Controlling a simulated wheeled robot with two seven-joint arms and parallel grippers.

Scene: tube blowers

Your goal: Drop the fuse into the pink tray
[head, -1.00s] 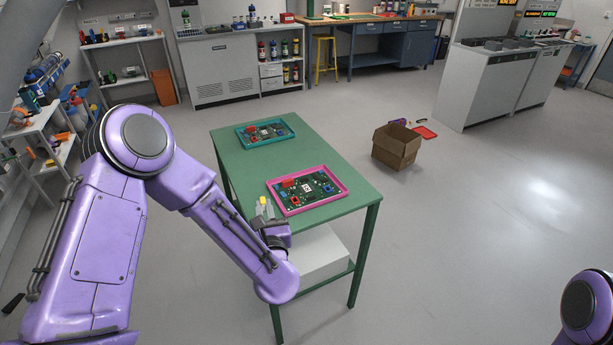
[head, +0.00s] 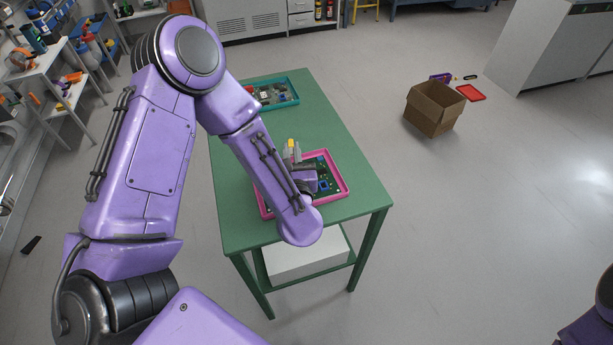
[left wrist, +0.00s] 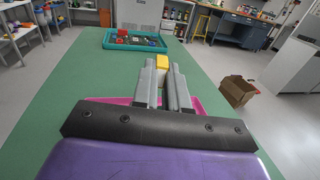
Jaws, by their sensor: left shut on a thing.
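The yellow fuse (head: 291,143) is held between the fingertips of my left gripper (head: 292,153). It also shows as a yellow block in the left wrist view (left wrist: 162,62), at the tips of the two grey fingers. The pink tray (head: 344,180) lies on the green table with a green circuit board in it. My left gripper and forearm are in front of the tray in the head view and hide much of it. In the left wrist view only bits of the pink rim (left wrist: 198,106) show beside the gripper. My right gripper is out of view.
A teal tray (head: 293,99) with another board lies at the far end of the green table (head: 335,130). An open cardboard box (head: 432,112) and a red tray (head: 471,93) are on the floor to the right. The table's middle is clear.

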